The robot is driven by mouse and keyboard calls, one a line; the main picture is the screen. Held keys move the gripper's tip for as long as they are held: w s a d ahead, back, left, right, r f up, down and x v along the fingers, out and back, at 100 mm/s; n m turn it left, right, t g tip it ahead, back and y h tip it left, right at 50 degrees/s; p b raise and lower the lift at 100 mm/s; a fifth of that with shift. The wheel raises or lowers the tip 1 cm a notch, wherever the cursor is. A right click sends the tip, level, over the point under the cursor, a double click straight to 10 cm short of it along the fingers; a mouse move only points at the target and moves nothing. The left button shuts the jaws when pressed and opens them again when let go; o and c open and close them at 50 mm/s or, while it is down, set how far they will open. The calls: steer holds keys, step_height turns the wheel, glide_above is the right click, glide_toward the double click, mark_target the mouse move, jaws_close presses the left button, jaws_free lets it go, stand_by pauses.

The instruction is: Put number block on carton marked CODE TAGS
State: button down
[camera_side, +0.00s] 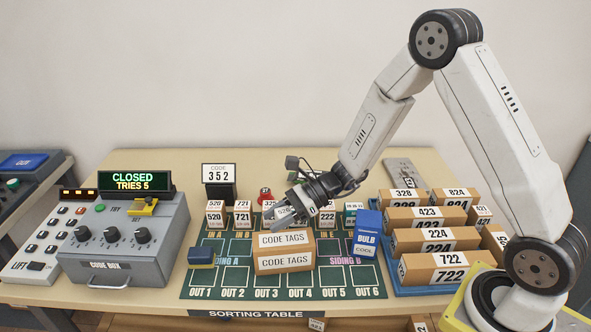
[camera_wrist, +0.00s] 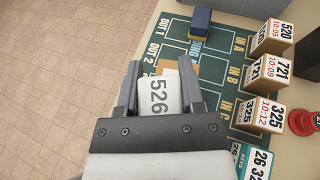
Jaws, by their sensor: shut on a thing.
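My gripper (camera_side: 286,214) is shut on a white number block marked 526 (camera_wrist: 159,95), which sits between the two fingers in the wrist view. The carton marked CODE TAGS (camera_side: 285,262) stands on the green mat in the side view, with labels on its top and front. My gripper is just behind and above this carton in that view. In the wrist view only a tan bit of the carton (camera_wrist: 181,68) shows past the block. Whether the block touches the carton cannot be told.
The grey code box (camera_side: 123,240) is left. The mat's front squares (camera_side: 235,275) are partly clear.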

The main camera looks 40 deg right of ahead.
mark_target(277, 241)
steer(key=shift+w+f, duration=0.2)
steer(key=shift+f, duration=1.55)
steer(key=shift+f, duration=0.15)
steer(key=shift+c, duration=1.1)
jaws_free()
steer(key=shift+r, duration=0.2)
steer(key=v, duration=1.2)
